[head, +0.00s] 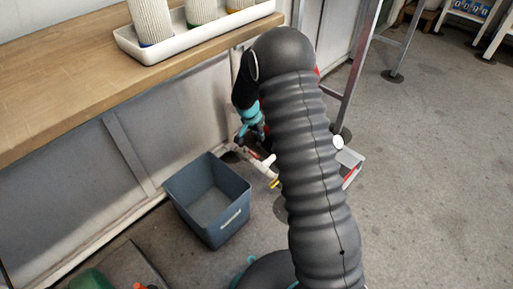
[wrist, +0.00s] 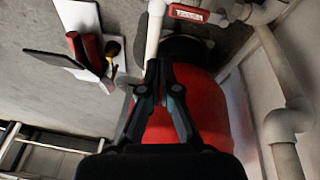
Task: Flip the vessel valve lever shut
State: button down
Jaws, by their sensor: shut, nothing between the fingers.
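The valve lever (wrist: 188,13) is a red bar with a pale label at the top of the wrist view, beside a white pipe (wrist: 155,30). A large red vessel (wrist: 212,110) fills the area behind and below my gripper (wrist: 159,66). My gripper is shut and empty, its fingertips just below the lever and apart from it in the picture. In the head view my gripper (head: 245,138) points down near a white pipe (head: 262,166) with a small red part (head: 254,155), probably the lever. My arm hides most of the vessel there.
A grey bin (head: 184,208) stands on the floor left of the pipe. A wooden bench (head: 75,85) with a white tray (head: 165,48) runs along the left. Pale pipes (wrist: 284,125) line the wrist view's right side. Open floor (head: 430,190) lies right.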

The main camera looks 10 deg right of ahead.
aim_at(253, 153)
jog(key=w, duration=0.1)
jog(key=w+m, duration=0.2)
jog(key=shift+w+a+f+t, duration=0.1)
jog(key=shift+w+f+t, duration=0.15)
jog(key=shift+t, duration=0.15)
notch_tip(253, 153, down, 9)
jog(key=shift+s+a+f, duration=0.2)
jog(key=shift+s+a, duration=0.05)
dwell(0.6)
jog(key=shift+f+m+b, duration=0.1)
jog(key=shift+m+b, duration=0.3)
jog(key=shift+b, duration=0.15)
